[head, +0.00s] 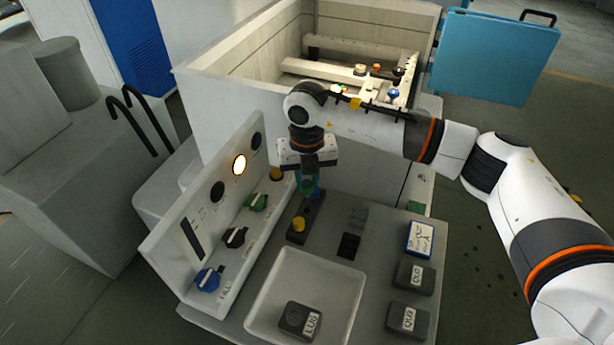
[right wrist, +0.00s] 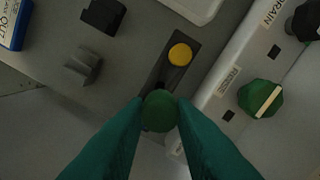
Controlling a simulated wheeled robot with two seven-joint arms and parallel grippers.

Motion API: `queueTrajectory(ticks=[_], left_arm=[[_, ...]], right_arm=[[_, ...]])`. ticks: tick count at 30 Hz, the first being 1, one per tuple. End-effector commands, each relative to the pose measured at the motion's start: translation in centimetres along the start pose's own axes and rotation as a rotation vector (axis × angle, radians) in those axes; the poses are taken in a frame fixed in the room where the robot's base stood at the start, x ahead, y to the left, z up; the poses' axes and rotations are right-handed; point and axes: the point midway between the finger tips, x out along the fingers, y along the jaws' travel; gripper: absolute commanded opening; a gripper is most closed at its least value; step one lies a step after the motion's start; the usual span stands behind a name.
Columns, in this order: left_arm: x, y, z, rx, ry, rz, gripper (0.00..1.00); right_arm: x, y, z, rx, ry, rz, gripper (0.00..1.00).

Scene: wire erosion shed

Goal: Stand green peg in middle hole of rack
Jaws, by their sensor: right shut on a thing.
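My right gripper (head: 308,187) points down over the far part of a narrow dark rack (head: 312,208) on the bench. In the right wrist view its teal fingers (right wrist: 160,125) are shut on a green peg (right wrist: 160,111), seen end-on. A yellow peg (head: 299,224) stands at the rack's near end and also shows in the right wrist view (right wrist: 180,54). The green peg and fingers hide part of the rack (right wrist: 188,41), so I cannot tell whether the peg's lower end is above a hole or in it. My left gripper is out of view.
A panel with knobs, including a green knob (head: 257,202), borders the rack on the left. A black block (head: 349,246) and a grey block (right wrist: 82,67) stand to the other side. A pale tray (head: 345,300) holds a dark labelled block (head: 299,321). A machine tub (head: 235,85) stands behind.

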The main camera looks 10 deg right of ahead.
Motion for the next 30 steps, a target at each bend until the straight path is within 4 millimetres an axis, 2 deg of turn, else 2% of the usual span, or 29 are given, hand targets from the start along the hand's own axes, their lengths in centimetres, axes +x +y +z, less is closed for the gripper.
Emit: queueTrajectory(ticks=[21, 30], left_arm=[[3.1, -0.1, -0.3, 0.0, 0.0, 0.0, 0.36], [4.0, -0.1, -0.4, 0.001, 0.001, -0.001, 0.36]], right_arm=[[5.3, 0.0, 0.0, -0.003, 0.0, 0.0, 0.01], [6.5, 0.0, 0.0, -0.003, 0.0, -0.001, 0.01]])
